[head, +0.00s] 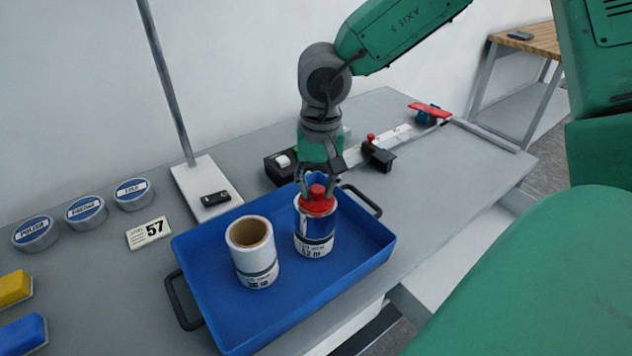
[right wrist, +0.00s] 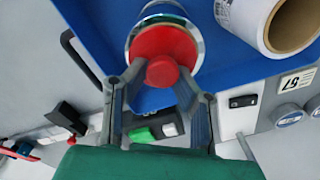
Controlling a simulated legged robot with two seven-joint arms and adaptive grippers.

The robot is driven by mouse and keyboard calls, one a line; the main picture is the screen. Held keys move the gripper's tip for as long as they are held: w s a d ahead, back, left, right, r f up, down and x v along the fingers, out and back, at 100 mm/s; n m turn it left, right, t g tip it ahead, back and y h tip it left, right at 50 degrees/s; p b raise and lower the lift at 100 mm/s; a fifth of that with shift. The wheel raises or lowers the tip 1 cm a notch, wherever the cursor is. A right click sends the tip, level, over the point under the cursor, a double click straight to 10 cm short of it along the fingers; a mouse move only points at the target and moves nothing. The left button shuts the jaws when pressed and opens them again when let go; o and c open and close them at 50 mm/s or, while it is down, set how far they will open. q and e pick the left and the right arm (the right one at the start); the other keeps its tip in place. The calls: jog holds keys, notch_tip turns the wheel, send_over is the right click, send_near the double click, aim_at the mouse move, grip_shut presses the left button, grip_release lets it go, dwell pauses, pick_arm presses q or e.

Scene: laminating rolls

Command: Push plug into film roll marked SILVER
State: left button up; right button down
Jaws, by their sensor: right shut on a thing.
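A red plug (head: 317,203) with a round knob sits at the top opening of the blue-and-silver film roll (head: 315,229), which stands upright in a blue tray. In the right wrist view the plug (right wrist: 161,57) covers the roll's core, inside a shiny ring (right wrist: 197,30); how deep it sits cannot be told. My right gripper (head: 317,183) is above the roll, shut on the plug's knob, its fingers on either side in the right wrist view (right wrist: 160,92). The roll's lower label is too small to read surely. My left gripper is not in view.
A white film roll (head: 252,262) with an open brown core stands beside it in the blue tray (head: 345,270). The tray has dark handles. Several round tins (head: 86,209) and a "57" card (head: 149,233) lie left. A post on a white base (head: 188,175) rises behind.

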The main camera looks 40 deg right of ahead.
aim_at(316, 187)
jog(key=shift+s+a+f, duration=0.35)
jog(key=shift+a+f, duration=0.1)
jog(key=shift+a, duration=0.25)
jog(key=c, duration=1.2)
grip_release()
jog(key=shift+d+f, duration=0.1)
jog(key=shift+d, duration=0.05)
jog(key=shift+w+d, duration=0.15)
jog(key=shift+d, duration=0.2)
jog(key=shift+w+a, duration=0.1)
jog(key=shift+a, duration=0.1)
notch_tip(316, 187, up, 12)
jog(key=shift+d+f, duration=0.1)
jog(key=shift+f, duration=0.1)
jog(key=shift+r, duration=0.3)
